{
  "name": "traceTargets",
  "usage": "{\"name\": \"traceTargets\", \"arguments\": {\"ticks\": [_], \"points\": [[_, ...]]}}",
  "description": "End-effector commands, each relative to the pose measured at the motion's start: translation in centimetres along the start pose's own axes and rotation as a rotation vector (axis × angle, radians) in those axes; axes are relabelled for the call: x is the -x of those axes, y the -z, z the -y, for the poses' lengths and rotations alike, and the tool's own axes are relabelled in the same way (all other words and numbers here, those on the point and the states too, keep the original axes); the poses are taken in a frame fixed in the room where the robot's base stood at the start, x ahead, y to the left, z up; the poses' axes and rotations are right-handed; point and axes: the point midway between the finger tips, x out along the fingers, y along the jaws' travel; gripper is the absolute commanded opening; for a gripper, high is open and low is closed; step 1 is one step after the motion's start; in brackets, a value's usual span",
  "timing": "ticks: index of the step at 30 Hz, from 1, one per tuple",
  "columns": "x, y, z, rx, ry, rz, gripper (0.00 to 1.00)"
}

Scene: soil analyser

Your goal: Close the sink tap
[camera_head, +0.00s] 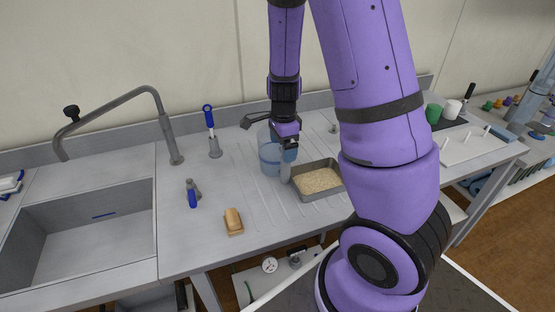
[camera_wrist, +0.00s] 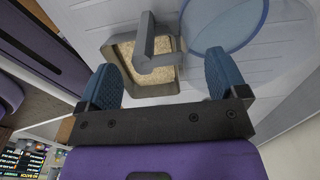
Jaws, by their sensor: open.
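The sink tap (camera_head: 157,103) is a grey bent pipe at the left in the head view. It rises from the counter beside the sink (camera_head: 120,225), and its outlet end hangs over the back of the basin. A black knob (camera_head: 71,112) shows near its outlet end; I cannot tell whether it turns the water. My gripper (camera_head: 288,150) is well to the right of this tap, above the counter by a grain tray. In the wrist view its blue fingers (camera_wrist: 162,84) are apart, with nothing clamped. A grey bent bar (camera_wrist: 150,45) shows beyond and between them.
The metal tray of grain (camera_head: 342,191) and a clear blue container (camera_head: 268,157) stand close to my gripper. A blue-handled tool in a holder (camera_head: 210,125), a blue-and-grey item (camera_head: 193,193) and a tan block (camera_head: 233,221) stand between sink and gripper.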

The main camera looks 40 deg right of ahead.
Motion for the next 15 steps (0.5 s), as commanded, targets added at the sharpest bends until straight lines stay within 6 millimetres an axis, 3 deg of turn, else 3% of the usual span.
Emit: {"name": "traceTargets", "arguments": {"ticks": [9, 15], "points": [[-3.9, 0.2, 0.0, -0.001, -0.003, 0.000, 0.91], [-4.8, 0.2, 0.0, 0.001, -0.001, 0.000, 0.91]]}}
